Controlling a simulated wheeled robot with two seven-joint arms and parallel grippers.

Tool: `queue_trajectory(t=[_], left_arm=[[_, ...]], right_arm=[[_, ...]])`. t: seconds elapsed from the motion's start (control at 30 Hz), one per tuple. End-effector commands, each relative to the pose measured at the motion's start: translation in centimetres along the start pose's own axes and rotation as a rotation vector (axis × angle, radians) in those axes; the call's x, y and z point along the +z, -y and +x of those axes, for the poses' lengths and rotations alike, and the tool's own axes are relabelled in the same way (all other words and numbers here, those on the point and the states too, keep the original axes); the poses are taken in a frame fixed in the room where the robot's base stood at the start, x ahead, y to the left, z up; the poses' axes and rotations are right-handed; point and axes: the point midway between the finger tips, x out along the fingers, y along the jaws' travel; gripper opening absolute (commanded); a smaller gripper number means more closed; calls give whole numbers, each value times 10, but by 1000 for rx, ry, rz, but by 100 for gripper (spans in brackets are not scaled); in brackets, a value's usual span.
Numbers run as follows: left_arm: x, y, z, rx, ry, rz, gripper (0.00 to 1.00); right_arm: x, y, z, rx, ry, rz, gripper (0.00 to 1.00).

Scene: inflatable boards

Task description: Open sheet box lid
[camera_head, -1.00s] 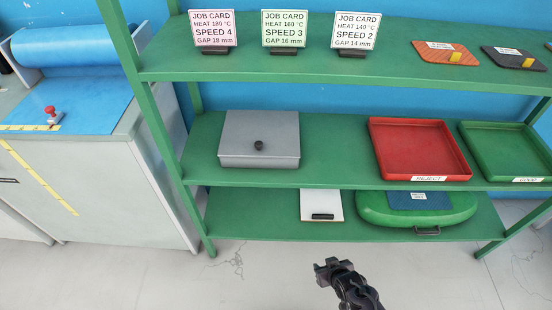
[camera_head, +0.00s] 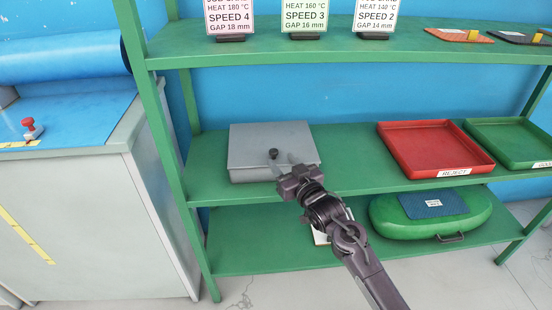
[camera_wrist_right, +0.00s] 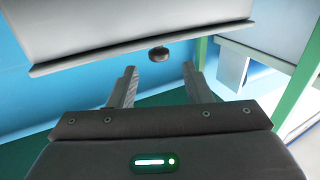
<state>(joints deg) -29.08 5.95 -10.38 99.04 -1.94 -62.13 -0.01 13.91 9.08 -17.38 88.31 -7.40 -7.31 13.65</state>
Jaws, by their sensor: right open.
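The grey sheet box (camera_head: 248,143) sits on the middle green shelf with its lid shut. The box (camera_wrist_right: 130,25) fills the top of that view. My arm hides part of the box's front right corner. My left gripper is not in view.
A red reject tray (camera_head: 430,150) and a green tray (camera_head: 515,145) stand to the right on the same shelf. Job cards (camera_head: 304,18) stand on the upper shelf (camera_head: 400,50) above the box. A green shelf post (camera_head: 160,140) is left of the box.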

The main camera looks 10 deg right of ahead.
Motion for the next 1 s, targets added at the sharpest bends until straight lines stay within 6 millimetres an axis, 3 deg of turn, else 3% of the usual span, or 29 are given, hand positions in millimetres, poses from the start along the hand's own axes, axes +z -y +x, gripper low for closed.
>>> queue_trajectory(t=[0.1,0.3,0.67,1.0], left_arm=[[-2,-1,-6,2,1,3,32],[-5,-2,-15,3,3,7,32],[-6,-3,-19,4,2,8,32],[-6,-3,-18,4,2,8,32]], right_arm=[[0,0,21,1,-1,1,45],[1,-1,42,2,1,1,45],[1,-1,46,2,2,0,44],[1,-1,46,2,3,0,0]])
